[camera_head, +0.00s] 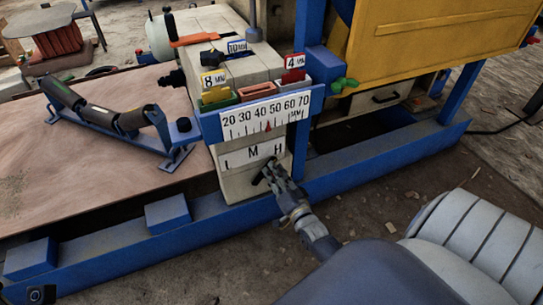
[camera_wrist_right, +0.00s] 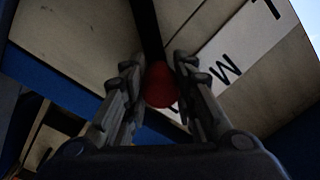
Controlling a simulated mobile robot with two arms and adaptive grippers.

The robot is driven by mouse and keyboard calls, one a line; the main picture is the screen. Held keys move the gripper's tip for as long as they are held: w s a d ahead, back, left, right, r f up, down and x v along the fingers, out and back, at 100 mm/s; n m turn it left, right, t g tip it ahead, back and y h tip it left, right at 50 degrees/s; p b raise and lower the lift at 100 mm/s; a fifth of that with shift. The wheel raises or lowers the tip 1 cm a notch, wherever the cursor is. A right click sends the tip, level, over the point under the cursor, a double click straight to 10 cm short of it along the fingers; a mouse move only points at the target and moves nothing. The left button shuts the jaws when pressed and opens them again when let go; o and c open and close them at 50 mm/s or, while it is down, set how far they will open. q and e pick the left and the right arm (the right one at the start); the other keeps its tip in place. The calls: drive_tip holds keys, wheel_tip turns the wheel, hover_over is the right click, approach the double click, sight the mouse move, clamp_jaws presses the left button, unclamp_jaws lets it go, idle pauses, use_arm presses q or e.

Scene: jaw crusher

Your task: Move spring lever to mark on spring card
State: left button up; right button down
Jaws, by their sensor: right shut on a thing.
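The spring lever shows in the right wrist view as a dark rod with a red round knob (camera_wrist_right: 160,84). My right gripper (camera_wrist_right: 162,88) has its two fingers on either side of this knob, shut on it. In the head view my right gripper (camera_head: 267,178) is at the front of the beige box, below the white L M H label (camera_head: 253,151), under the stretch from M to H. It hides most of the lever there. Cards marked 8 MM (camera_head: 213,79), 10 MM (camera_head: 237,46) and 4 MM (camera_head: 295,61) stand on top; I cannot tell which is the spring card. My left gripper is out of view.
A scale from 20 to 70 MM (camera_head: 265,115) with a red pointer near 40 to 50 sits above the label. A blue frame beam (camera_head: 375,157) runs beside the box. A roller bracket (camera_head: 118,122) lies to the left. Open ground lies at the front right.

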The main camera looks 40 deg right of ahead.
drive_tip(key=shift+d+f+m, duration=0.2)
drive_tip(key=shift+d+m, duration=0.05)
drive_tip(key=shift+m, duration=0.15)
drive_tip(key=c, duration=1.2)
unclamp_jaws()
drive_tip(key=shift+c, duration=0.2)
drive_tip(key=shift+s, duration=0.1)
drive_tip(key=shift+s, duration=0.1)
drive_tip(key=s+a, duration=0.2)
drive_tip(key=s, duration=0.9)
drive_tip(key=shift+s+a+f, duration=0.2)
drive_tip(key=shift+s, duration=0.05)
